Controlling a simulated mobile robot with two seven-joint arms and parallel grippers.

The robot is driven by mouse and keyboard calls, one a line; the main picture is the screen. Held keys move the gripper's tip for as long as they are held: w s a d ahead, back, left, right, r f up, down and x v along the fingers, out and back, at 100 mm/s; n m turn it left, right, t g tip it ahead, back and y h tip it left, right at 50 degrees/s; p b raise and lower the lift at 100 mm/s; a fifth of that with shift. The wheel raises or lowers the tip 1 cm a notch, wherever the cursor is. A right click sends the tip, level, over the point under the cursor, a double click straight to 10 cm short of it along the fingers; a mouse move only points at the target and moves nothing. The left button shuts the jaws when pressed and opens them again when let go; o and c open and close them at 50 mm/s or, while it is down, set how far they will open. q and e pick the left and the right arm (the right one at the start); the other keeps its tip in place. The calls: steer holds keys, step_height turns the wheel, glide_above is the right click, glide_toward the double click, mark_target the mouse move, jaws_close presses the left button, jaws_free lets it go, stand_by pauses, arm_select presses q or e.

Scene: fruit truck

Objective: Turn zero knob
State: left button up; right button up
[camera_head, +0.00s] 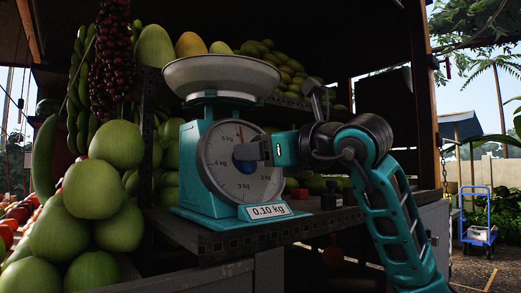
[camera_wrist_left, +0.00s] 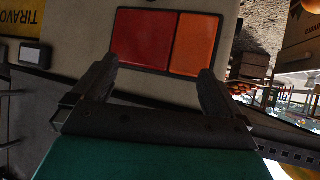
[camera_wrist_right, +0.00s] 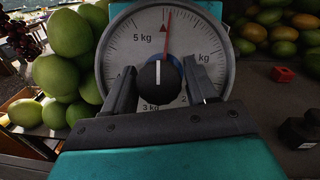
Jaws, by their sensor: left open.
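The teal scale (camera_head: 199,200) stands on the dark shelf with a white pan (camera_head: 220,82) on top. Its round dial (camera_head: 217,185) has a red needle (camera_wrist_right: 166,40) just right of the top. The dark zero knob (camera_wrist_right: 160,82) sits at the dial's centre, with a white line standing upright on it. My right gripper (camera_wrist_right: 160,84) is open, its fingers on either side of the knob with visible gaps. It also shows in front of the dial in the head view (camera_head: 262,150). My left gripper (camera_wrist_left: 148,85) is open and empty, away from the scale.
A label (camera_head: 267,211) below the dial reads 0.10 kg. Large green fruits (camera_head: 88,190) pile at the left. A red block (camera_wrist_right: 282,74) and a dark weight (camera_wrist_right: 301,130) lie right of the scale. Red and orange panels (camera_wrist_left: 140,40) face my left gripper.

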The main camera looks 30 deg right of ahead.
steer(key=c, duration=0.7)
arm_select(q)
steer(key=shift+r, duration=0.25)
steer(key=shift+r, duration=0.15)
arm_select(e)
steer(key=shift+n, duration=0.4)
